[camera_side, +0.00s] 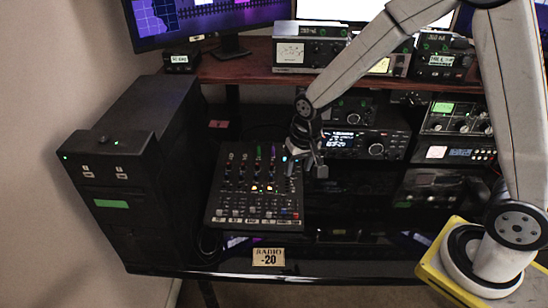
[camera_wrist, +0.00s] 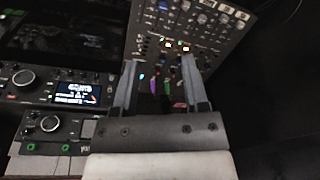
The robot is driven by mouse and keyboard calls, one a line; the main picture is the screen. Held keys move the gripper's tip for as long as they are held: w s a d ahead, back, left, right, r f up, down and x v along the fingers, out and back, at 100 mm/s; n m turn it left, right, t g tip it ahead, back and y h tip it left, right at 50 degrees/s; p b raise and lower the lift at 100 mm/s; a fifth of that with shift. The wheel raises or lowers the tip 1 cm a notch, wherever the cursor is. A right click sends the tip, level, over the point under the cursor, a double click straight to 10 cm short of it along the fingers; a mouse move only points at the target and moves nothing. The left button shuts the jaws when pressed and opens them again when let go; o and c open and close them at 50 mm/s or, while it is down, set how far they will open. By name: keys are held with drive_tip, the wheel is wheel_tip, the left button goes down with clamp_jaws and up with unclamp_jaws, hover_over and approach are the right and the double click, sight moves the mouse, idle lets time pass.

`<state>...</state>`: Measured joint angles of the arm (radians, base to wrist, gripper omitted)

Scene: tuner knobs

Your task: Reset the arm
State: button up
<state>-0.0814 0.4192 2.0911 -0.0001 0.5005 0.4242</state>
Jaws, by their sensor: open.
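My gripper (camera_side: 303,163) hangs at the right edge of a black mixer panel (camera_side: 229,213) in the side view. In the wrist view my gripper (camera_wrist: 163,88) is open, with its two grey fingers apart and nothing held between them. Beyond the fingers lies the mixer panel (camera_wrist: 226,23) with its rows of small coloured knobs. A purple knob and a green knob show between the fingers. I cannot tell whether a fingertip touches the panel.
A radio with a lit display (camera_side: 366,144) stands right of my gripper. A black computer tower (camera_side: 122,180) stands at the left. A raised wooden shelf (camera_side: 250,74) with several radios and monitors runs along the back. A "RADIO -20" sign (camera_side: 268,257) is at the front edge.

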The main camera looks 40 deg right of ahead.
drive_tip(key=s+d+r+n, duration=0.1)
drive_tip(key=s+n, duration=0.1)
drive_tip(key=s, duration=0.4)
drive_tip(key=s+d+r+n+t, duration=0.1)
drive_tip(key=s+d+r+n, duration=0.1)
drive_tip(key=s, duration=0.4)
drive_tip(key=shift+d, duration=0.15)
drive_tip(key=shift+r, duration=0.1)
idle(0.5)
